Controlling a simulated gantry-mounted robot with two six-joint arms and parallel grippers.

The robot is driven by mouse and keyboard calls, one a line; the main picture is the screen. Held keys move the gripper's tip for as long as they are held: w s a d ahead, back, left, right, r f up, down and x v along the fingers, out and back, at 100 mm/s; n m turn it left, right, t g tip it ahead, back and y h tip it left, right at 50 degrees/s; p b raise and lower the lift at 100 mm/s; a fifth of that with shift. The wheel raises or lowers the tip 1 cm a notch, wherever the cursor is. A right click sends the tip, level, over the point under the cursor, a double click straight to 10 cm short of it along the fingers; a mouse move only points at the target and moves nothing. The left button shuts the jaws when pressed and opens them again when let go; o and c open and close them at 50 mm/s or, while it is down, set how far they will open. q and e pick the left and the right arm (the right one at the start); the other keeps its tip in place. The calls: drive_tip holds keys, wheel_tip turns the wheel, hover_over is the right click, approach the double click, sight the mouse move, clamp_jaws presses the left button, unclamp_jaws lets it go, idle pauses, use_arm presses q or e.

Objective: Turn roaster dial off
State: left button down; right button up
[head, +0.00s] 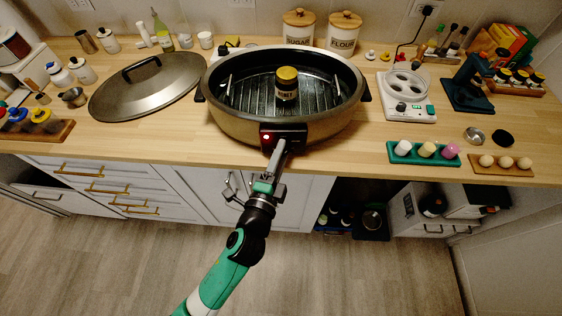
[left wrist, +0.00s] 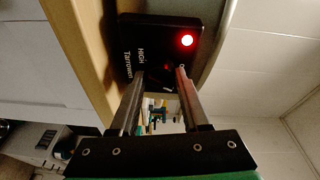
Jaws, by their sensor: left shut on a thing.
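The oval roaster (head: 225,119) stands on the wooden counter with its lid off and a yellow-capped jar (head: 286,84) inside. Its black control panel (head: 297,133) is on the front and a red light glows on it. The panel also shows in the left wrist view (left wrist: 135,48), with the word "HIGH" and the lit red light (left wrist: 187,40). My left gripper (head: 279,147) reaches up to the panel from the front, its fingertips (left wrist: 161,72) shut on the dial. The dial is mostly hidden by the fingers, so its setting cannot be read. My right gripper is not in view.
The roaster lid (head: 148,88) lies left of the roaster. Sugar and flour canisters (head: 343,33) stand behind it. A white egg-cooker-like appliance (head: 408,107) and a green tray (head: 396,157) of small items are at the right. The floor in front is clear.

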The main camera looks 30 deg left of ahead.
use_arm(q)
drive_tip(key=shift+f+n+t+y+b, duration=0.1)
drive_tip(key=shift+n+t+y+b, duration=0.25)
drive_tip(key=shift+n+b, duration=1.3)
drive_tip(key=shift+f+n+t+y+b, duration=0.15)
drive_tip(key=shift+n+t+b, duration=0.3)
drive_tip(key=shift+n+b, duration=1.2)
drive_tip(key=shift+r+m+b, duration=0.1)
drive_tip(key=shift+m+b, duration=0.5)
drive_tip(key=shift+c, duration=2)
unclamp_jaws()
drive_tip(key=v, duration=1.1)
drive_tip(key=shift+s+b, duration=0.35)
drive_tip(key=shift+b, duration=0.05)
